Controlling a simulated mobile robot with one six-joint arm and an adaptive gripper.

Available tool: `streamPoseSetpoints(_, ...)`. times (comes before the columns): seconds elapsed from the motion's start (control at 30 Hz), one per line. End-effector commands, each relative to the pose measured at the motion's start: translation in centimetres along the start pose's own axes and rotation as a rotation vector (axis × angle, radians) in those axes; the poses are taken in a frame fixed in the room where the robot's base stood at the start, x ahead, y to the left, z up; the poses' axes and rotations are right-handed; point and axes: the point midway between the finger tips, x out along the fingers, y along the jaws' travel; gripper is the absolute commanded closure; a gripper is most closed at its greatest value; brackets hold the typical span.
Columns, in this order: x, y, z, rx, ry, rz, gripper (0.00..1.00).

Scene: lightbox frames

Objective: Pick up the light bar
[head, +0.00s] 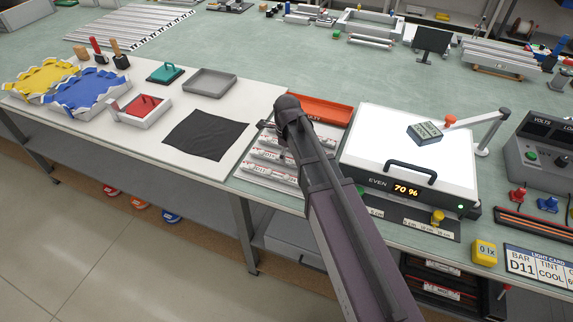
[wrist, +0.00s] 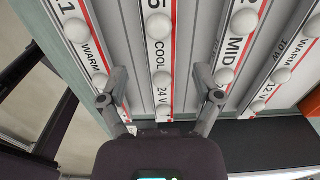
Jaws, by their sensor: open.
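Several white light bars with red edges and round white domes lie side by side on a grey ribbed rack in the wrist view. The bar labelled COOL, 24 V (wrist: 160,60) lies between the two fingers of my gripper (wrist: 161,84). The fingers are open and apart, with no bar clamped. A WARM bar (wrist: 80,40) is to the left; a MID bar (wrist: 235,45) and a WARM 12 V bar (wrist: 285,75) are to the right. In the head view the light bars (head: 275,157) are partly hidden by my arm, and my gripper's fingertips are hidden.
A white light panel (head: 395,135) reading 70 % stands right of the bars. An orange tray (head: 320,109) lies behind them and a black cloth (head: 205,134) to the left. A light card (head: 537,263) reading BAR D11, TINT COOL stands at the lower right.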

Motion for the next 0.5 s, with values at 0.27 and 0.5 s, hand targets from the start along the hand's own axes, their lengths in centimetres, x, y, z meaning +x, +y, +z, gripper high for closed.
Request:
streamPoseSetpoints(0.27,2.5,-0.1,0.2,0.001,0.000,0.000,0.17)
streamPoseSetpoints(0.5,3.1,-0.1,0.1,0.001,0.000,0.000,0.17)
